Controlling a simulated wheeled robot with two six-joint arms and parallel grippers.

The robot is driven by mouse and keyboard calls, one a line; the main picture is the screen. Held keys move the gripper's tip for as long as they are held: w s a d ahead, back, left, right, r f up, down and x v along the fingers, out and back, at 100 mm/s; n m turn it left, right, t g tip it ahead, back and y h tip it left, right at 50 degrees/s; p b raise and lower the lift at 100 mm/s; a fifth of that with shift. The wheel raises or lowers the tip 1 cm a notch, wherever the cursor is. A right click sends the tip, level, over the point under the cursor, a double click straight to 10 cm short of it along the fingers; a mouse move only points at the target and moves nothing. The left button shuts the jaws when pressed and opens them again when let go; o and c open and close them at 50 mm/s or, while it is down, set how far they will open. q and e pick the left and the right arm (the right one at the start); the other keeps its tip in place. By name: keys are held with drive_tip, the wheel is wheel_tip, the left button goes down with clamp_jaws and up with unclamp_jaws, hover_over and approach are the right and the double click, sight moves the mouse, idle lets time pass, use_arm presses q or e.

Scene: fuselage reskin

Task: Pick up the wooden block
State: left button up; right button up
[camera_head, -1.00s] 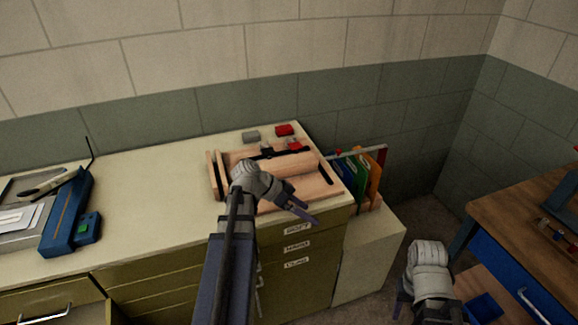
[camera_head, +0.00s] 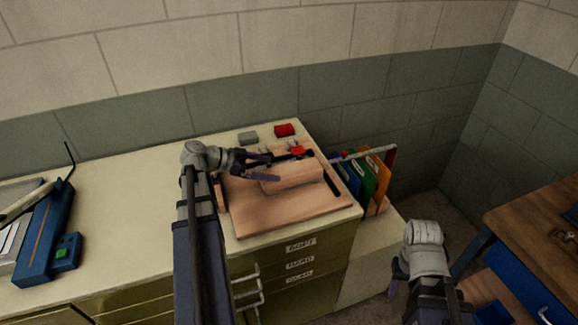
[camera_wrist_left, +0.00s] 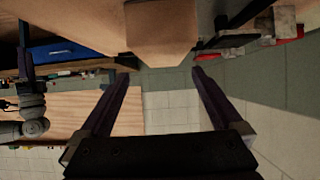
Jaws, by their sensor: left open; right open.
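The wooden block (camera_head: 298,172) lies on a wooden board (camera_head: 290,212) on the cabinet top. My left gripper (camera_head: 272,167) is open at the block's left, with its fingers pointing right across the board. In the left wrist view the block (camera_wrist_left: 175,32) is ahead, at the top, roughly in line with the gap between my open left fingers (camera_wrist_left: 164,74); nothing is between them. One finger hides part of the block's left end in the head view. My right gripper (camera_head: 394,282) is at the lower right, away from the board and empty.
Clamps with red parts (camera_head: 297,151) stand behind the block; they also show in the left wrist view (camera_wrist_left: 290,38). A grey block (camera_head: 248,138) and a red block (camera_head: 284,130) lie farther back. A blue device (camera_head: 45,235) is at left.

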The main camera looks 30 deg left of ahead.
sight(299, 171)
use_arm(q)
drive_tip(key=shift+w+a, duration=0.35)
drive_tip(key=shift+w+d+f+b, duration=0.2)
drive_tip(key=shift+d+b, duration=0.05)
drive_tip(key=shift+b, duration=0.05)
drive_tip(key=b+x, duration=0.2)
drive_tip(key=x, duration=0.3)
drive_tip(key=shift+w, duration=0.1)
drive_tip(key=shift+w+d+f+b, duration=0.15)
drive_tip(key=shift+w+d+b, duration=0.15)
use_arm(e)
drive_tip(key=f, duration=0.3)
drive_tip(key=shift+w+a+f, duration=0.1)
drive_tip(key=shift+w+a, duration=0.15)
drive_tip(key=shift+w, duration=0.1)
use_arm(q)
drive_tip(key=b+x, duration=0.2)
drive_tip(key=x, duration=0.3)
drive_tip(key=shift+s+d+b, duration=0.1)
drive_tip(key=shift+b, duration=0.2)
drive_tip(key=shift+d, duration=0.1)
use_arm(e)
wheel_tip(299, 171, down, 2)
drive_tip(key=shift+f, duration=0.25)
use_arm(q)
drive_tip(key=c, duration=1.5)
